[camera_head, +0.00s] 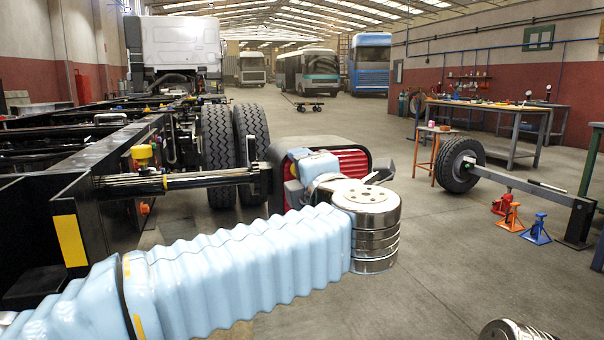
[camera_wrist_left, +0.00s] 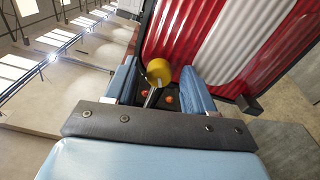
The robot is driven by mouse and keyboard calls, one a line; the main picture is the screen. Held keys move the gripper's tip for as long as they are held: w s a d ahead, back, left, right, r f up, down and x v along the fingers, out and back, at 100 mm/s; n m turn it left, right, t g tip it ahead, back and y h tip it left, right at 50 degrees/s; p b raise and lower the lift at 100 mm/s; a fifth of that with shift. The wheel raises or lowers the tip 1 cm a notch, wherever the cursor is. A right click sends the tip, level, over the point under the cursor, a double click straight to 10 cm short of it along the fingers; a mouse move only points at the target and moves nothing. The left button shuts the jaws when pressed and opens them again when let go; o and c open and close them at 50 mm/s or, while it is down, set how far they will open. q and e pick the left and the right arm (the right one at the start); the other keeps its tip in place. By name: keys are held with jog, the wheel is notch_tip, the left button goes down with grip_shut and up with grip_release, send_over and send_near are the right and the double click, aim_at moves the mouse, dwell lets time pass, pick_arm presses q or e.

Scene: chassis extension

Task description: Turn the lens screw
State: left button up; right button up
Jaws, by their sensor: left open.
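The tail lamp with its ribbed red lens (camera_head: 352,165) stands behind my left wrist in the head view. In the left wrist view the red and white lens (camera_wrist_left: 220,40) fills the upper right. My left gripper (camera_wrist_left: 159,66) is open, with blue fingers on either side of a round yellow knob (camera_wrist_left: 159,72) on a dark shaft. I cannot tell whether either finger touches it. Small orange spots lie below the knob; I cannot tell which part is the lens screw. In the head view my left gripper (camera_head: 308,165) is partly hidden by its wrist. My right gripper is not in view.
A black truck chassis (camera_head: 70,220) with wheels (camera_head: 218,150) runs along the left. A wheel on a bar (camera_head: 458,165), orange and blue jack stands (camera_head: 534,230) and workbenches (camera_head: 500,130) stand at the right.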

pick_arm(q)
jog(key=v, duration=1.4)
